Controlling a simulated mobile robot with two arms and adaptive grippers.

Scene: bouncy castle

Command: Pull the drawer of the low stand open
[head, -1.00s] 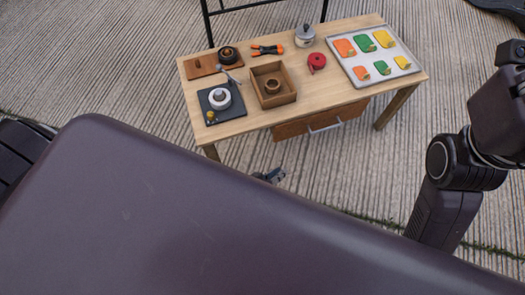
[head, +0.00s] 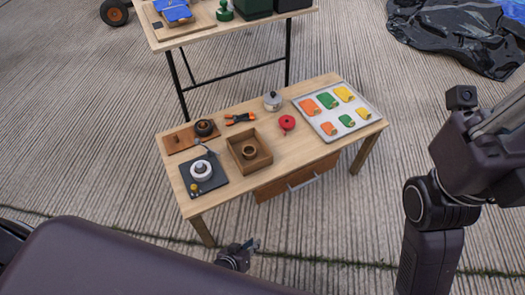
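The low stand (head: 225,192) is a light wooden table in the middle of the head view. Its drawer (head: 267,191) has a brown wooden front below the near edge of the top, with a pale metal bar handle (head: 303,183). The drawer front looks close under the top, with no opening visible. My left gripper (head: 252,244) shows small and dark below the stand's front edge, left of the handle and apart from it. My own body hides part of it, and its finger gap is unclear. My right arm stands at the right; its gripper is out of view.
On the stand are a wooden box (head: 250,161), a dark board (head: 207,181), a red pot (head: 287,123), a kettle (head: 272,101), pliers (head: 240,118) and a tray (head: 365,110) of coloured pieces. A second table (head: 185,39) stands behind. The floor in front is clear.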

